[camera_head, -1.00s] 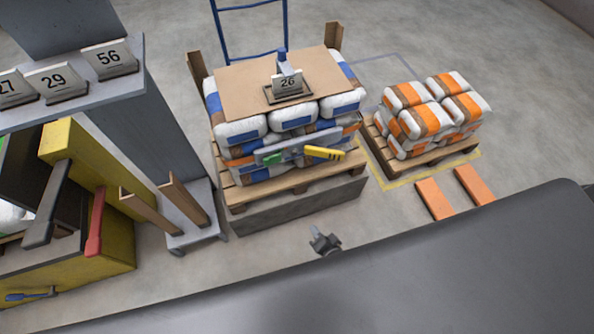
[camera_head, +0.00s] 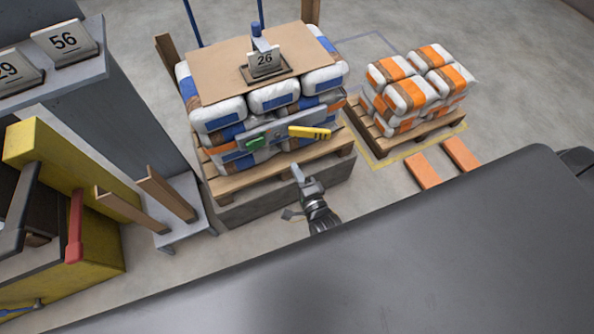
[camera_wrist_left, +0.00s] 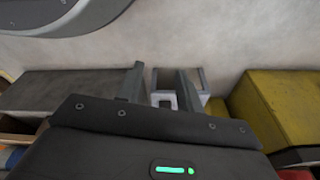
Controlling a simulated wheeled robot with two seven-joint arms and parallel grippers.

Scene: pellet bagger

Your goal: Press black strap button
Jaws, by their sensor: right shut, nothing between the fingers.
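The control panel (camera_head: 268,139) is a grey bar at the front of the stacked bags, with a green button (camera_head: 253,142) at its left part and a yellow handle (camera_head: 310,132) at its right. A black strap button cannot be made out on it at this size. My right gripper (camera_head: 298,174) is shut and empty, just in front of and below the panel, apart from it in the picture.
Blue-marked bags stand on a wooden pallet (camera_head: 280,170) over a grey platform. A card reading 26 (camera_head: 265,60) is on top. A second pallet (camera_head: 415,135) holds orange-marked bags. A cart with brown posts (camera_head: 165,193) and a yellow machine (camera_head: 80,175) are left. Clear floor lies between pallets.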

